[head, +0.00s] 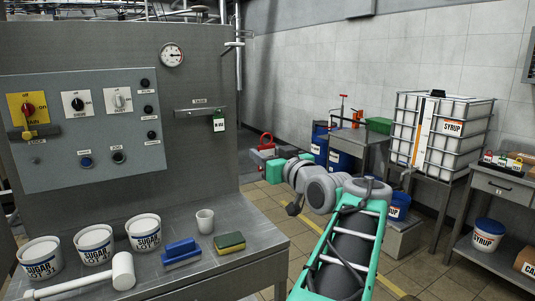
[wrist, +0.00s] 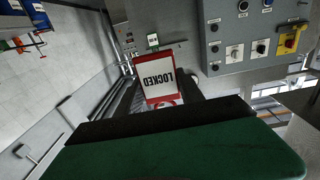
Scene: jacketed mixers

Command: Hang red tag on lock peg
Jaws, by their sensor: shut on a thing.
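The red tag (wrist: 158,83), a white plate with a red border reading LOCKED, is upside down in the wrist view. My gripper (wrist: 165,108) is shut on its red top end; the dark green and black finger hides part of it. In the head view my gripper (head: 266,160) is right of the steel cabinet, and red parts of the tag show small there. The lock peg area is at the panel's left: a yellow piece (head: 27,132) sits above a LOCK label, under the yellow plate with the red main switch (head: 28,107). The peg's exact shape is unclear. The tag is well apart from it.
The grey control panel (head: 85,128) has several knobs and buttons. A green-topped tag (head: 219,122) hangs on a rail right of it. Sugar tubs (head: 94,245), a mallet (head: 122,271), a blue brush (head: 181,252), a cup (head: 205,221) and a sponge (head: 229,242) stand on the ledge below.

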